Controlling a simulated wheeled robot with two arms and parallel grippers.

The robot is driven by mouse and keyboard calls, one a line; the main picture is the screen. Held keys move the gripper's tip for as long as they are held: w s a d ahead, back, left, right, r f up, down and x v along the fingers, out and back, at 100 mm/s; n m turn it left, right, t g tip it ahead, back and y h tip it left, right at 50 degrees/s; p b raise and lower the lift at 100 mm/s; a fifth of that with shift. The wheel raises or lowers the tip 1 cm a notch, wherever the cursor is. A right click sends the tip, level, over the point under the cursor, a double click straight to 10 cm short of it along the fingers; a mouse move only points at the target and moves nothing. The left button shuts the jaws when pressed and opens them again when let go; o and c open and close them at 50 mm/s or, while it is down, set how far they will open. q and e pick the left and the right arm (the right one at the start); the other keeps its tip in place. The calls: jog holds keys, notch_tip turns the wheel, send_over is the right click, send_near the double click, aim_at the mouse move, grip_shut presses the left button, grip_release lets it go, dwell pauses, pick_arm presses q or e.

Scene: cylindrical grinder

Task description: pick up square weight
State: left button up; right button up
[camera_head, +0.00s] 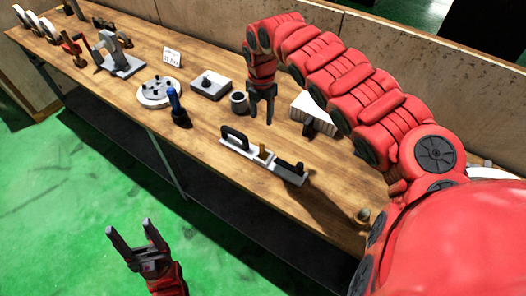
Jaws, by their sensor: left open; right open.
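A grey square block with a dark knob on top (211,84), which looks like the square weight, sits on the wooden bench. My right gripper (260,119) points down over the bench, open with nothing visible between its fingers. My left gripper (128,227) is open and empty, low over the green floor in front of the bench.
A pale block (314,113) is partly hidden by my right arm. A low wall (215,27) runs behind.

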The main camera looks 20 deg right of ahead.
aim_at(261, 144)
notch_tip(261, 144, down, 11)
jog(key=shift+a+f+p, duration=0.1)
jog(key=shift+p, duration=0.55)
jog(key=shift+f, duration=0.35)
jog(key=shift+w+f+p, duration=0.1)
jog(key=shift+f+p, duration=0.55)
jog(key=shift+f, duration=0.05)
jog(key=f, duration=0.1)
jog(key=f+p, duration=0.1)
jog(key=shift+w+f, duration=0.2)
jog(key=shift+f, duration=0.75)
jog(key=shift+d, duration=0.2)
grip_shut()
